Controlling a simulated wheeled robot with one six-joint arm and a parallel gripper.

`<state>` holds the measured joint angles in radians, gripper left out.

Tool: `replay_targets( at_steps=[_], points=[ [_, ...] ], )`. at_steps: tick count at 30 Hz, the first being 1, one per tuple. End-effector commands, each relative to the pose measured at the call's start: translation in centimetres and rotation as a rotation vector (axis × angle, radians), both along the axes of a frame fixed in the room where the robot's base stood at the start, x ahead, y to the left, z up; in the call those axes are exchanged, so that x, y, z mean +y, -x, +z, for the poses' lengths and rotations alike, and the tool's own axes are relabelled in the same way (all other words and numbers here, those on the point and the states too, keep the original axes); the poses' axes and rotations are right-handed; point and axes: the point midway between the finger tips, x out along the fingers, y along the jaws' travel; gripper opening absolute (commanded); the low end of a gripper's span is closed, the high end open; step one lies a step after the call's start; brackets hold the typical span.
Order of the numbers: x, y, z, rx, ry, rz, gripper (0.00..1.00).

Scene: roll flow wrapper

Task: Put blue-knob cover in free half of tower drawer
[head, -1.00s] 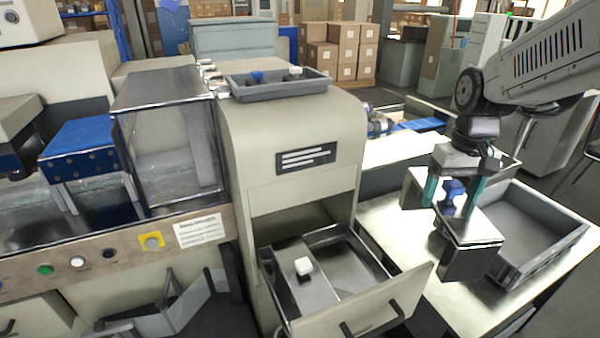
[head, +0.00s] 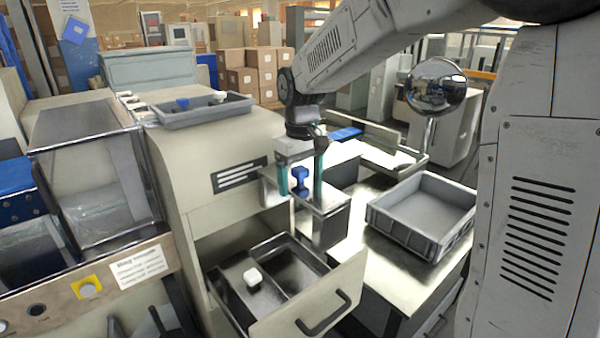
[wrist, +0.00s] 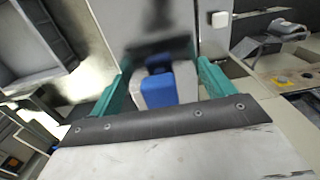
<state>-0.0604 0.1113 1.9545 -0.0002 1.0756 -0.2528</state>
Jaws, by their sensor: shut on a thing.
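My gripper (head: 300,180) is shut on the blue knob of the blue-knob cover (head: 330,222), a grey metal piece hanging below the fingers. It is held in the air behind and above the open tower drawer (head: 336,282). The drawer's left half holds a cover with a white knob (head: 254,277); its right half looks empty. The white knob (wrist: 221,19) shows at the top there.
The tower (head: 205,140) rises behind the drawer, with a grey tray (head: 205,113) holding a blue and a white knob on top. A grey crate (head: 385,215) stands on the table to the right. A glass-sided housing (head: 95,180) is at left.

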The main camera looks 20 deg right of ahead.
Motion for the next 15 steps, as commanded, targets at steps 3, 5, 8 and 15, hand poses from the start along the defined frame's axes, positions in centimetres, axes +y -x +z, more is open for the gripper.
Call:
replay_targets(
  at_steps=[3, 5, 8, 15],
  points=[
    [0.0, 0.0, -1.4, 0.002, 0.0, 0.0, 0.16],
    [0.0, 0.0, -2.1, 0.001, 0.0, 0.0, 0.16],
    [0.1, 0.0, -3.2, 0.001, 0.0, 0.001, 0.16],
    [0.1, 0.0, -5.9, 0.001, 0.0, 0.001, 0.16]
  ],
)
